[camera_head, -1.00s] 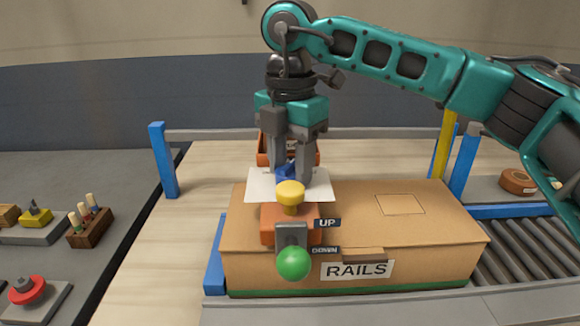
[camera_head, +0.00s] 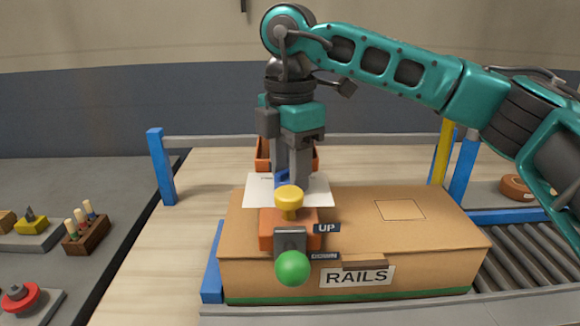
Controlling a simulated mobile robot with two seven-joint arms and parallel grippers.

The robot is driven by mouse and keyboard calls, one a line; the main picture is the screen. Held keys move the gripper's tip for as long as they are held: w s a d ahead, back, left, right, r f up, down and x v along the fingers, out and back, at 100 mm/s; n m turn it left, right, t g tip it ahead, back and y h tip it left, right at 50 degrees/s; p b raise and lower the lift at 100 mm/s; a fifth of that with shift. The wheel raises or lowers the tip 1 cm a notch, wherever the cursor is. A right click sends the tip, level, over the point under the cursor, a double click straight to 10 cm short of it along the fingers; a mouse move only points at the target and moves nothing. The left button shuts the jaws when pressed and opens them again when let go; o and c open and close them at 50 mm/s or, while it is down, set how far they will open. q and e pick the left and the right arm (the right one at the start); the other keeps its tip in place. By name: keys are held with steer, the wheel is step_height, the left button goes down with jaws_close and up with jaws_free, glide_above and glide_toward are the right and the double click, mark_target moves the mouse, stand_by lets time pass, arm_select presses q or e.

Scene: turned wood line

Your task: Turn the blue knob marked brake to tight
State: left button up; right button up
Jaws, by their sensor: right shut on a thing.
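The blue knob (camera_head: 282,178) shows only as a small patch between the fingers of my right gripper (camera_head: 291,180). The gripper points straight down and is shut on the knob. A white sheet (camera_head: 317,190) lies around the knob's foot on top of the cardboard box. A yellow knob (camera_head: 289,199) on an orange block stands in front and hides the knob's lower part. The brake marking and any tight mark cannot be read from here. My left gripper is not in view.
The cardboard box (camera_head: 440,232) marked RAILS sits between blue posts. A green ball-ended lever (camera_head: 292,268) with UP and DOWN labels is on its front. A wooden peg block (camera_head: 86,235) and a red knob (camera_head: 20,297) are at left. Rollers (camera_head: 522,255) run at right.

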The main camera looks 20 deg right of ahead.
steer(key=o, duration=1.1)
steer(key=shift+c, duration=0.2)
step_height(320, 180, up, 13)
steer(key=p, duration=0.1)
steer(key=shift+p, duration=0.35)
